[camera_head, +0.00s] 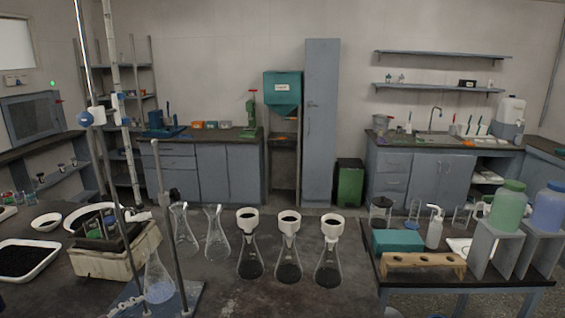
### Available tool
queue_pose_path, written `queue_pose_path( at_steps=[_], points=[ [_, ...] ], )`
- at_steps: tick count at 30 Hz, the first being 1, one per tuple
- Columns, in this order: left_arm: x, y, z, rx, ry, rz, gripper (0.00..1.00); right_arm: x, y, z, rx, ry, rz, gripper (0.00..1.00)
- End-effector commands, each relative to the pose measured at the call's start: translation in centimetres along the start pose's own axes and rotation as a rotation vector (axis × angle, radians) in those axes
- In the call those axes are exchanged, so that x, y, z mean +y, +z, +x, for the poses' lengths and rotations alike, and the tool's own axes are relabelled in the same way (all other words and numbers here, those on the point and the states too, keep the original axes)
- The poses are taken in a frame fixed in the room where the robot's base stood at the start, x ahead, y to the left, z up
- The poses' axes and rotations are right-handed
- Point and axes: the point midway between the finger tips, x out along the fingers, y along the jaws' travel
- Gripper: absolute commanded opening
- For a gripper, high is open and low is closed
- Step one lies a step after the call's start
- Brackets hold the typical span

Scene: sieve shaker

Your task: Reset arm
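Neither of my grippers shows in the head view, and no arm of mine can be made out. The task names no object, only my arm. Three conical flasks with white funnels stand in a row on the dark bench in front: a left one (250,262), a middle one (289,265) and a right one (328,267). The funnels hold dark material. Two empty clear flasks, one (185,236) and another (217,240), stand to their left.
A metal stand (170,235) with tall rods and a flask (159,283) rises at left, near a beige box (110,260) and a white tray (28,262). At right, a side table holds a teal box (398,241), a wooden rack (424,262) and jars. Bare bench lies around the funnel flasks.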

Motion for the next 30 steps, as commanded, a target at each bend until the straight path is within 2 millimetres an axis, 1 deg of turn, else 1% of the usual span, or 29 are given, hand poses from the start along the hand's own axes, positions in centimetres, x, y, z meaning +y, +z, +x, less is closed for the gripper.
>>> queue_pose_path(
  at_steps=[1,2,3,5,6,8,9,11,12,15,18,24,25,30],
  points=[
    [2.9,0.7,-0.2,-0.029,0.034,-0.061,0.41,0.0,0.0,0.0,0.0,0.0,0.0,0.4],
    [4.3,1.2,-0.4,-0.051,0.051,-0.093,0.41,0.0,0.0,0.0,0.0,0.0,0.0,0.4],
    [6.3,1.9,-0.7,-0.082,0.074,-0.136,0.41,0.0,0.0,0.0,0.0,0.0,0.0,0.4],
    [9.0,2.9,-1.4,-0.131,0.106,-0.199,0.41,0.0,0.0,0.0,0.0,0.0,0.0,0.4],
    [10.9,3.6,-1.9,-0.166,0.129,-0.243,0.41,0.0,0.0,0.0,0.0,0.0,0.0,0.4],
    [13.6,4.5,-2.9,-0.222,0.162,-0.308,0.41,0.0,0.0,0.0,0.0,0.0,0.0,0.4],
    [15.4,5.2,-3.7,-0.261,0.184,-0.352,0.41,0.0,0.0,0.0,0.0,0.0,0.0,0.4],
    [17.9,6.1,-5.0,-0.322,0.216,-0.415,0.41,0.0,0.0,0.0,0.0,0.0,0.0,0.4],
    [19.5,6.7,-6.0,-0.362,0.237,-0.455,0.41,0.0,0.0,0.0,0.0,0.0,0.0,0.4],
    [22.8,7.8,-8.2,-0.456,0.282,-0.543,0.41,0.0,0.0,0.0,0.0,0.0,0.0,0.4],
    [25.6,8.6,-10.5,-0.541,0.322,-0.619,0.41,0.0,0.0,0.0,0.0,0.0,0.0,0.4],
    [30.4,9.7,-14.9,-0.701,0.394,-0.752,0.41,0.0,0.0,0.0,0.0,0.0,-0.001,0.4],
    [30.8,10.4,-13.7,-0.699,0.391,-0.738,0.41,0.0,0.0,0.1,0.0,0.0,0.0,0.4],
    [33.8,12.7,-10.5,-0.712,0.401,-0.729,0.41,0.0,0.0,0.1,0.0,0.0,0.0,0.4]
  ],
)
